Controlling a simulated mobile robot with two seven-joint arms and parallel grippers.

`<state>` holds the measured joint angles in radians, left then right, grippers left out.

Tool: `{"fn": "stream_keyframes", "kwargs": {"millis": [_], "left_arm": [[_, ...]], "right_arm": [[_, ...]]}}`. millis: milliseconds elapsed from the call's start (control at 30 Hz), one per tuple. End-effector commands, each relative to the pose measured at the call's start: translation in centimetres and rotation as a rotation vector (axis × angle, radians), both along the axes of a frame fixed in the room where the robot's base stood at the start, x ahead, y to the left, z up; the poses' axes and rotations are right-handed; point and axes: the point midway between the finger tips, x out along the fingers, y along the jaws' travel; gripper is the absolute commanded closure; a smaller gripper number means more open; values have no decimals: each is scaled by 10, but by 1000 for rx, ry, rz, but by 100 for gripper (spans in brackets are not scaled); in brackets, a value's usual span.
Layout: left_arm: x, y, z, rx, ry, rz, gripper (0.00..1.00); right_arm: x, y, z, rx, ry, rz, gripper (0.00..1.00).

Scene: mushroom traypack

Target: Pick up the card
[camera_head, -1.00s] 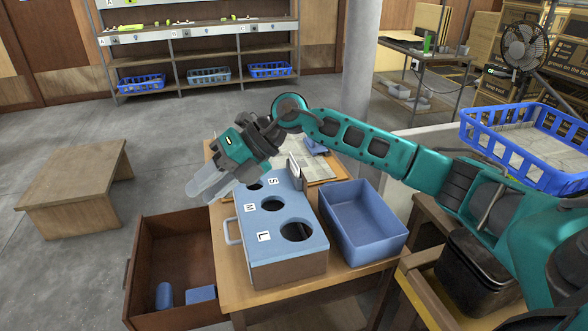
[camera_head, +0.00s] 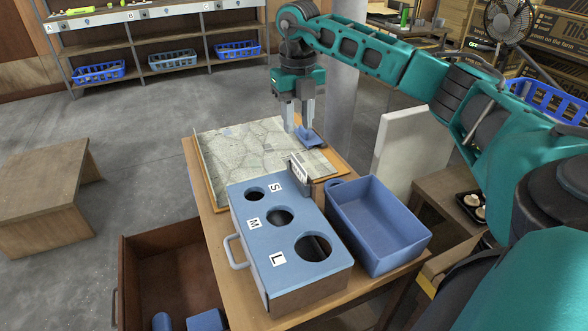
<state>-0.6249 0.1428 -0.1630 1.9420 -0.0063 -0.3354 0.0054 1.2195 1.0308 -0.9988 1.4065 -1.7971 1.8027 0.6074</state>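I cannot tell for certain which thing is the card. A small grey upright plate (camera_head: 299,174) with dark markings stands at the far right corner of the blue-topped box (camera_head: 240,205). A small blue piece (camera_head: 309,137) lies at the back right of the table, on or beside the map-like sheet (camera_head: 245,148). My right gripper (camera_head: 299,124) points down over that blue piece, beyond the upright plate. My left gripper is out of view.
The box top has holes marked S, M and L. An empty blue bin (camera_head: 412,236) stands right of it. A brown open drawer (camera_head: 135,270) with blue pieces is at the lower left. A white panel (camera_head: 400,150) stands behind the bin.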

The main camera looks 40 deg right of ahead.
Motion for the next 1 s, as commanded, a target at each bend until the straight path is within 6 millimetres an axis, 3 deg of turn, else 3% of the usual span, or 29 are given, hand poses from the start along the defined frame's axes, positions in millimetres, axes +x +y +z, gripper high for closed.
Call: {"fn": "stream_keyframes", "kwargs": {"millis": [100,367,700,1000], "left_arm": [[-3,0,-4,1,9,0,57],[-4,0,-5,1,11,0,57],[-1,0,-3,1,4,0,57],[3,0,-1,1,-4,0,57]], "right_arm": [[-1,0,-24,1,3,0,66],[-1,0,-47,1,0,1,66],[-4,-1,-92,1,1,1,66],[-4,-1,-96,2,-2,2,66]]}}
